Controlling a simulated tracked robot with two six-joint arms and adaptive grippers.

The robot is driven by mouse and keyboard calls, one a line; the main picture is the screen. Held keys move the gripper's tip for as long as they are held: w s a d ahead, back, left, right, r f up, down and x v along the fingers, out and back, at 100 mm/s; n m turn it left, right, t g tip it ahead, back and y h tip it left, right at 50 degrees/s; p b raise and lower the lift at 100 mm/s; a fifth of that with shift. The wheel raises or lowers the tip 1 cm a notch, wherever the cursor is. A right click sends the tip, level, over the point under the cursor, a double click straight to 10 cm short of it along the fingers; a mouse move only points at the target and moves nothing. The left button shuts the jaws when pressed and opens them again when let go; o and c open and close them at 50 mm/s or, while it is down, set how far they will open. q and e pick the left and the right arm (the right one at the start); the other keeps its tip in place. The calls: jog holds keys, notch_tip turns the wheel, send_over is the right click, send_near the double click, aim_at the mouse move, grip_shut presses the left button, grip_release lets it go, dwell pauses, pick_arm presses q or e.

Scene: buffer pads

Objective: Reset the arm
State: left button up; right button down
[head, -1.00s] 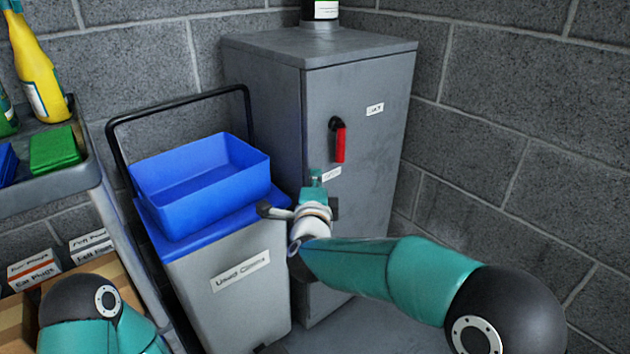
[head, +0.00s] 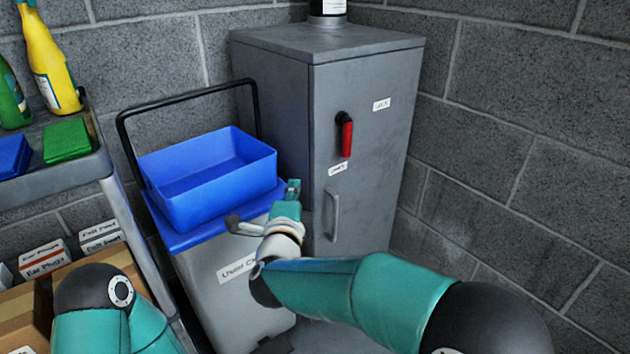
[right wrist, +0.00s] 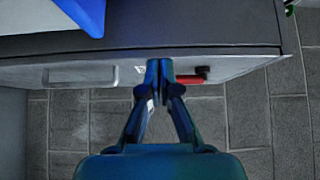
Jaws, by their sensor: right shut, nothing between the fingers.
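My right gripper (head: 293,188) is shut and empty in front of the grey cabinet (head: 390,75), near the right edge of the blue tray. The cabinet door is closed, with a red handle (head: 346,138) and a grey pull handle (head: 332,215). My left arm shows only as a teal and black link at the lower left; its gripper is out of frame.
An empty blue tray (head: 170,205) sits on the blue-lidded grey bin (head: 215,315). A shelf (head: 75,178) at the left holds bottles (head: 52,70) and a green pad (head: 68,140). Boxes (head: 43,256) sit lower. Brick walls stand behind and right.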

jog(key=w+d+f+m+g+h, duration=0.1)
jog(key=w+d+f+g+h, duration=0.25)
jog(key=d+f, duration=1.4)
jog(key=s+d+f+n+g+y, duration=0.1)
jog(key=s+d+f+n+g, duration=0.15)
jog(key=d+f, duration=0.35)
jog(key=s+d+f+n+g, duration=0.1)
jog(key=s+d+f, duration=0.3)
jog(key=f, duration=0.4)
jog(key=s+f+n+g+y, duration=0.3)
jog(key=s+f+n+g, duration=0.2)
jog(key=s+f, duration=0.75)
jog(key=s+a+n+g+y, duration=0.2)
jog(key=s+a+n+g, duration=0.15)
jog(key=s, duration=0.55)
jog(key=s+a+n+g+y, duration=0.2)
jog(key=s+a+n, duration=0.25)
jog(key=s, duration=0.45)
notch_tip(320, 180, up, 38)
jog(key=p, duration=3.7)
jog(key=shift+d+f, duration=0.2)
jog(key=shift+d, duration=0.25)
